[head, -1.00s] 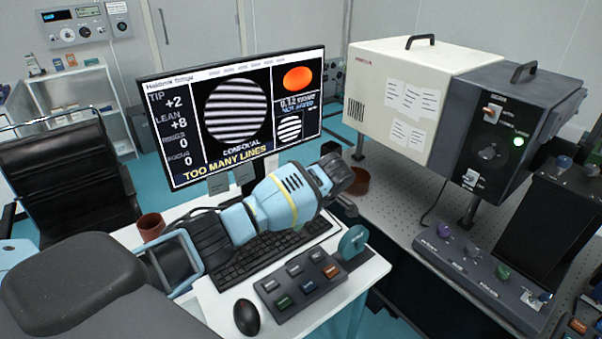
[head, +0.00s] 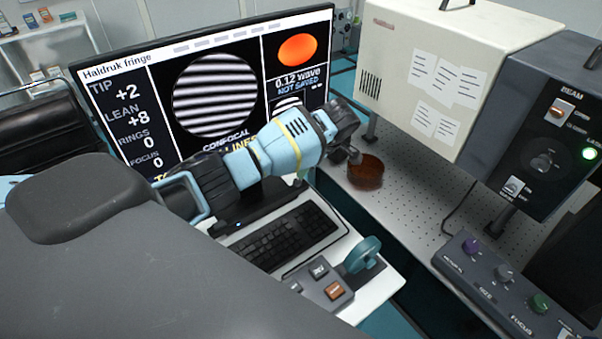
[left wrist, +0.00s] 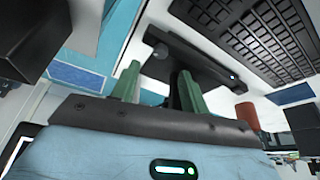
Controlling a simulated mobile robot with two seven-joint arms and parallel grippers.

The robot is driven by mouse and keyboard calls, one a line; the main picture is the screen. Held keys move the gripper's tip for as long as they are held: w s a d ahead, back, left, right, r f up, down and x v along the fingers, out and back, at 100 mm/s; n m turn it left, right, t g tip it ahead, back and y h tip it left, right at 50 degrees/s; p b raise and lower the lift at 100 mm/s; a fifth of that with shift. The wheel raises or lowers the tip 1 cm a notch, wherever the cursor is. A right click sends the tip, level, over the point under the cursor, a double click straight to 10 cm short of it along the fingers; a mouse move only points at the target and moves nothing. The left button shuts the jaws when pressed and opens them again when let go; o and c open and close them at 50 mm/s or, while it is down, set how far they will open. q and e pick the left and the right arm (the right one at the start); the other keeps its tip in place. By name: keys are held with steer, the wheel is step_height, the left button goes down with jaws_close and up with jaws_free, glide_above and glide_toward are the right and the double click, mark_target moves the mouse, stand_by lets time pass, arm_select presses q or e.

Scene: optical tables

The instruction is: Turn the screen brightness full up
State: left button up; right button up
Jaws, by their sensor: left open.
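The screen (head: 215,95) is lit and shows striped fringes, an orange disc and the readings TIP +2, LEAN +8, RINGS 0 and FOCUS 0. My left gripper (head: 350,150) is in front of its lower right part and hides some of the picture and lower edge. In the left wrist view my left gripper (left wrist: 160,85) has its two green fingers apart with nothing held between them. A dark stand-like part with a small light (left wrist: 232,77) lies beyond the fingers. I cannot make out a brightness control. My right gripper is not in view.
The keyboard (head: 285,240) lies below the screen. A button box (head: 320,285) and a teal wheel (head: 362,255) are at the desk's right. A brown bowl (head: 372,180) stands on the perforated table near my gripper. A cream housing (head: 425,70) and a knob panel (head: 500,285) are at the right.

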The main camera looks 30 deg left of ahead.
mark_target(299, 181)
arm_select(q)
steer(key=b+x, duration=0.1)
steer(key=x, duration=0.5)
steer(key=shift+s+a+f, duration=0.1)
steer(key=shift+s+f, duration=0.05)
steer(key=shift+f, duration=0.15)
steer(key=shift+a+f, duration=0.2)
steer(key=shift+f, duration=0.35)
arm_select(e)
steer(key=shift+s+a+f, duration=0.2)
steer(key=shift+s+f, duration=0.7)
arm_select(q)
steer(key=shift+c, duration=0.4)
jaws_close()
steer(key=shift+r, duration=0.1)
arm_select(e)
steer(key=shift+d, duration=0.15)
